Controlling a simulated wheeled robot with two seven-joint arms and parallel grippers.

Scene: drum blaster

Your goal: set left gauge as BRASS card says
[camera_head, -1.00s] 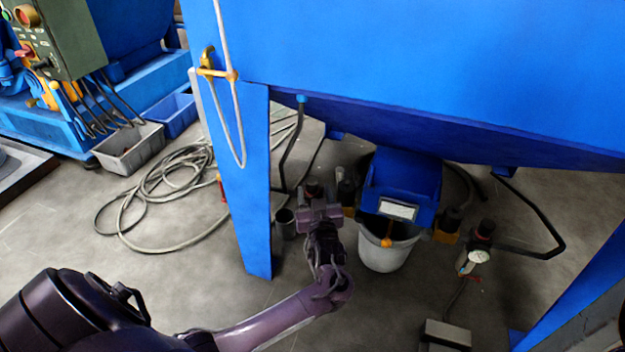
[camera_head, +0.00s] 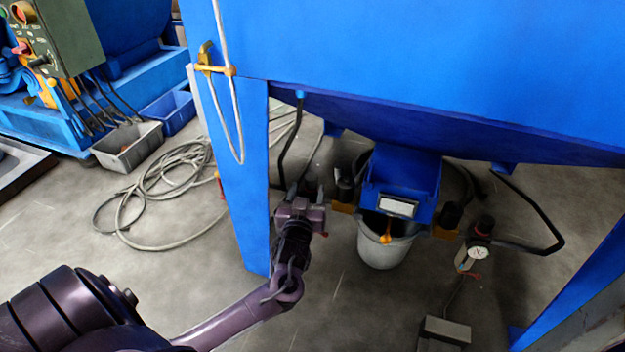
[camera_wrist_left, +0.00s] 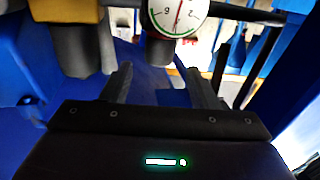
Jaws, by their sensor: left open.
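My left gripper (camera_head: 303,200) is beside the blue leg, over the left regulator, and hides most of it in the head view. In the left wrist view its two dark fingers (camera_wrist_left: 162,82) are apart with nothing between them. The left gauge (camera_wrist_left: 177,14) shows at the top of that view, beyond the fingertips: a white round dial with a green arc and a red needle. The picture's top edge cuts it off. No card that I can read as BRASS is in view. My right gripper is not in view.
A white bucket (camera_head: 384,250) stands under the blue chute, which bears a small white label (camera_head: 398,207). A second regulator with a gauge (camera_head: 477,253) stands right of it. The blue leg (camera_head: 243,190) is close on the left. A hose (camera_head: 160,195) lies coiled on the floor.

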